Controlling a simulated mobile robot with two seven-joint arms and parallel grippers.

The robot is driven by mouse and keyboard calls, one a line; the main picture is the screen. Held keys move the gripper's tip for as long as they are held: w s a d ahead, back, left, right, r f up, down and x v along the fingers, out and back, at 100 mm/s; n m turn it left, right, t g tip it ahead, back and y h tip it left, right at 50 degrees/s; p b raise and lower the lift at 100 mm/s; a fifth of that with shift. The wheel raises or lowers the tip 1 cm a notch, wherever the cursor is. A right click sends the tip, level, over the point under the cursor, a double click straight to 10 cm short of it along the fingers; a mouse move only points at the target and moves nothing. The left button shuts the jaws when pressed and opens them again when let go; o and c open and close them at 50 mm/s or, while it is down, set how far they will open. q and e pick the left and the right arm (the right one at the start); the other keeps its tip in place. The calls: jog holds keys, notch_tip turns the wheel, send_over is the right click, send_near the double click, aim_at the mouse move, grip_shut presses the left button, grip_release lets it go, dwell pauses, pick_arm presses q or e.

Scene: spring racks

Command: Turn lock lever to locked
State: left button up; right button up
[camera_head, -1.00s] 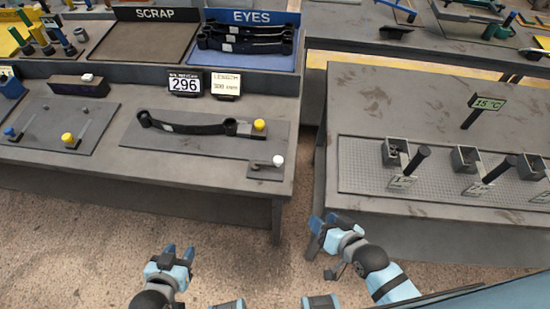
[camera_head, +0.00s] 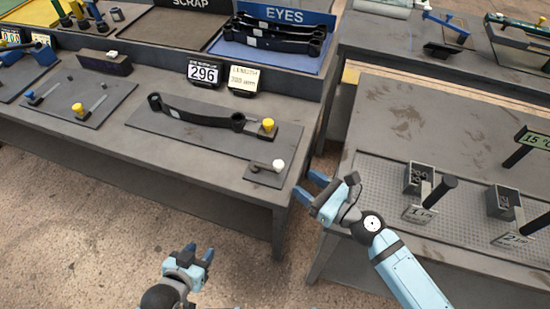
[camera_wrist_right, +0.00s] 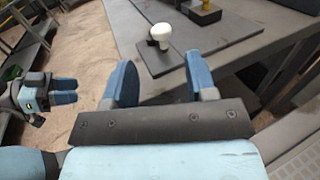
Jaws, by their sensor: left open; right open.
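A small lever with a white knob (camera_head: 278,165) sits on its own grey plate (camera_head: 265,179) at the front right corner of the left table. The white knob also shows in the right wrist view (camera_wrist_right: 162,32), beyond and between my fingers. My right gripper (camera_head: 313,187) is open and empty, just right of that corner and apart from the lever; its spread fingers show in the right wrist view (camera_wrist_right: 162,80). My left gripper (camera_head: 198,256) is open and empty, low in front of the table. No lock label is readable by the lever.
A black bar with eyes (camera_head: 195,112) lies on a plate behind the lever, with a yellow knob (camera_head: 268,125) at its right end. Signs (camera_head: 203,72) stand behind it. The right table (camera_head: 400,110) carries several box-and-handle fixtures. A gap separates the tables.

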aim_at(283, 166)
jog(key=p+x, duration=0.1)
jog(key=x, duration=1)
jog(key=shift+w, duration=0.15)
grip_shut()
